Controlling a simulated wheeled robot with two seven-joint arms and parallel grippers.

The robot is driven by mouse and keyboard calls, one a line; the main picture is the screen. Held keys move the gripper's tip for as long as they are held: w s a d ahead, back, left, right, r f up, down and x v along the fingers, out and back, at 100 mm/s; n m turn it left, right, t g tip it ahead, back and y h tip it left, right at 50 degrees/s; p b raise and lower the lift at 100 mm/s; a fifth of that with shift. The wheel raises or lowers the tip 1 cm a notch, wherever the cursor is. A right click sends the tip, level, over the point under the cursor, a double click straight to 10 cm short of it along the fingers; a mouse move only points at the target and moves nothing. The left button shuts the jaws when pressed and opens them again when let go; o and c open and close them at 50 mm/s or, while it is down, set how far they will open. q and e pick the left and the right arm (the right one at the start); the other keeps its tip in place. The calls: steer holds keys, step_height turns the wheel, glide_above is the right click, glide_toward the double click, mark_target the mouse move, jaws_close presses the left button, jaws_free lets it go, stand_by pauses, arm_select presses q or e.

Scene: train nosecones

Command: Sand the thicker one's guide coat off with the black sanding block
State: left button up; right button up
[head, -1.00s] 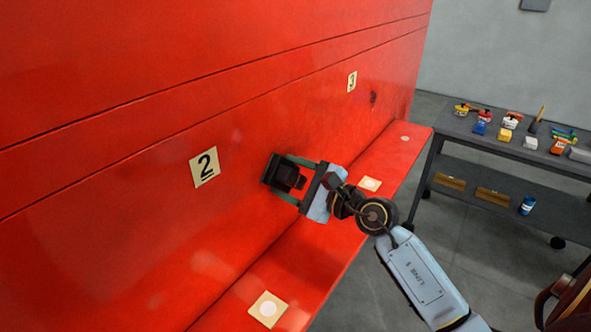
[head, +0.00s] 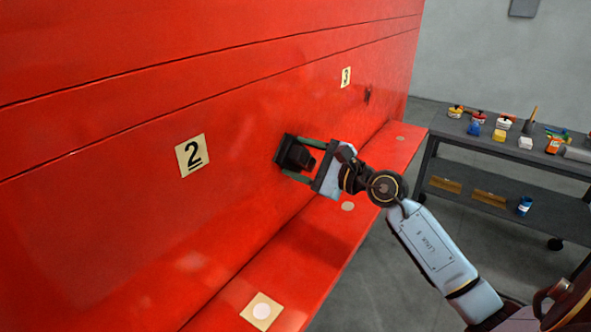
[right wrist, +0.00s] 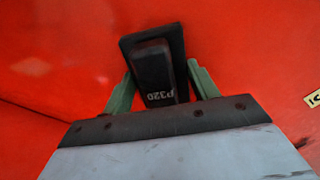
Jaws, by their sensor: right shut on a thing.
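My right gripper (head: 296,158) is shut on the black sanding block (head: 288,151), its green fingers on either side. In the right wrist view the block (right wrist: 155,70) shows the marking P320. The block is at the red panel (head: 120,190), right of the tag 2 (head: 193,155) and below left of the tag 3 (head: 346,77). It looks close to or against the panel; I cannot tell if it touches. A dark spot (head: 367,95) lies on the panel near tag 3. Faint pale patches show on the red; I cannot make out a clear guide coat. My left gripper is out of view.
A red ledge (head: 300,262) juts out below the panel, with a square card (head: 263,311) and pale round marks (head: 348,206) on it. A dark cart (head: 445,150) at the right holds several small bottles, blocks and tools. Grey floor lies between.

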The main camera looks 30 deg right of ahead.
mark_target(285, 165)
steer(key=shift+w+d+b, duration=0.15)
steer(key=shift+d+b, duration=0.15)
steer(key=shift+d, duration=0.25)
steer(key=shift+w, duration=0.1)
steer(key=shift+r, duration=0.1)
steer(key=shift+s+a+p, duration=0.4)
steer(key=shift+a+p, duration=0.45)
steer(key=shift+s+a+p, duration=0.2)
steer(key=shift+a+p, duration=0.15)
steer(key=shift+a, duration=0.15)
steer(key=shift+s+a+p, duration=0.15)
steer(key=shift+a+p, duration=0.15)
steer(key=shift+a, duration=0.15)
steer(key=shift+s+a+p, duration=0.35)
steer(key=shift+a+p, duration=0.4)
steer(key=shift+s+a+p, duration=0.3)
steer(key=shift+a+p, duration=0.35)
steer(key=shift+a, duration=0.25)
steer(key=shift+s, duration=0.1)
